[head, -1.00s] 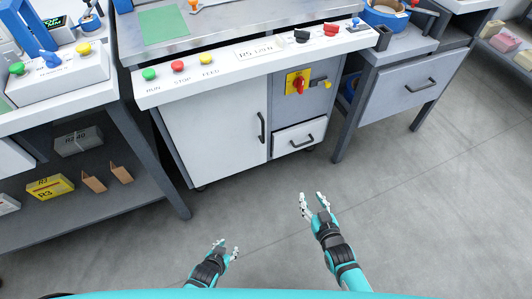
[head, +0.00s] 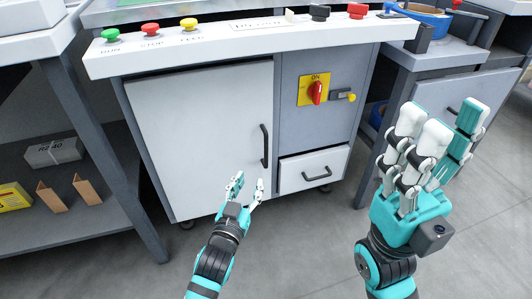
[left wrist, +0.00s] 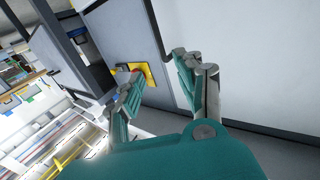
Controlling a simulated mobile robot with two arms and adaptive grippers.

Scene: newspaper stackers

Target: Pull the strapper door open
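The strapper door (head: 200,135) is a white panel on the cabinet front and looks closed. Its black vertical handle (head: 265,146) is near its right edge. My left gripper (head: 247,188) is open and empty, in front of the door's lower right part, just below and left of the handle and apart from it in the picture. In the left wrist view my left gripper (left wrist: 158,82) has its fingers spread, with the white door (left wrist: 240,60) behind on the right. My right gripper (head: 440,130) is raised, close to the camera, open and empty, right of the cabinet.
A yellow plate with a red rotary switch (head: 317,92) sits right of the door, above a small drawer (head: 314,169). A counter with buttons (head: 150,28) overhangs the door. A grey table leg (head: 105,165) stands left. Floor in front is free.

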